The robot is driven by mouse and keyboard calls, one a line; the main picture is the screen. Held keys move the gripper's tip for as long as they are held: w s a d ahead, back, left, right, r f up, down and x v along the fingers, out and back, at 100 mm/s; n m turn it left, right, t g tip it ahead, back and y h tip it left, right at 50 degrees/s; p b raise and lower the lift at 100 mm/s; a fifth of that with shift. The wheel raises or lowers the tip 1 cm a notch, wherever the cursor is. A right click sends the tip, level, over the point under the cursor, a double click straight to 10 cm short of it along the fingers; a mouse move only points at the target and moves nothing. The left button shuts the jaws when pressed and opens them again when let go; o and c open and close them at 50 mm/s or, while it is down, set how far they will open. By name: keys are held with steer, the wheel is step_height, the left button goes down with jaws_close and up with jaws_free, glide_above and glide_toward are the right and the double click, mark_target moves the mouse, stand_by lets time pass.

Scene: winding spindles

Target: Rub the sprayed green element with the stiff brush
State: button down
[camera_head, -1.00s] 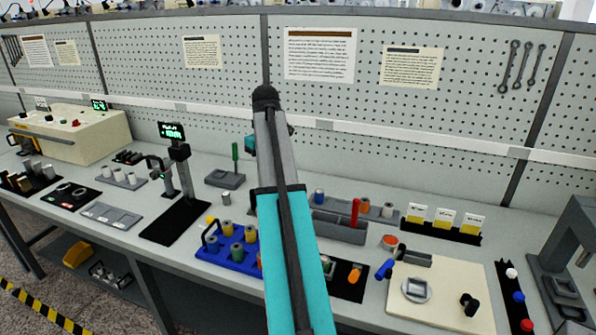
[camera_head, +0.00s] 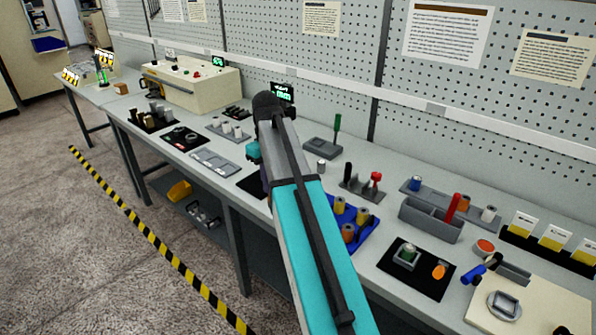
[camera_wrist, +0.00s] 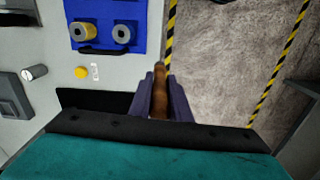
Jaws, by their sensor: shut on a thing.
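My gripper (camera_wrist: 161,92) shows in the wrist view, its dark purple fingers shut on a brown wooden handle, which looks like that of the stiff brush (camera_wrist: 160,97). No bristles can be made out. In the head view my arm hides most of the gripper and what it holds. A green element (camera_head: 407,254) sits on a black mat (camera_head: 398,279) at the right of the bench in the head view, well apart from my gripper. Whether it is wet with spray cannot be told.
A blue tray (camera_head: 371,238) with several spools stands just right of my arm; it also shows in the wrist view (camera_wrist: 134,42). An orange piece (camera_head: 439,271) lies beside the green element. A grey bin (camera_head: 425,221) stands behind. Open floor lies in front of the bench.

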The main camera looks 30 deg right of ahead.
steer(key=a+f+n, duration=0.1)
steer(key=a+f, duration=0.2)
steer(key=a, duration=0.6)
steer(key=a+f+n, duration=0.2)
steer(key=a+f, duration=0.2)
steer(key=a, duration=0.5)
steer(key=shift+s+a+b, duration=0.15)
steer(key=shift+a+b, duration=0.15)
steer(key=shift+a, duration=0.1)
steer(key=shift+s, duration=0.15)
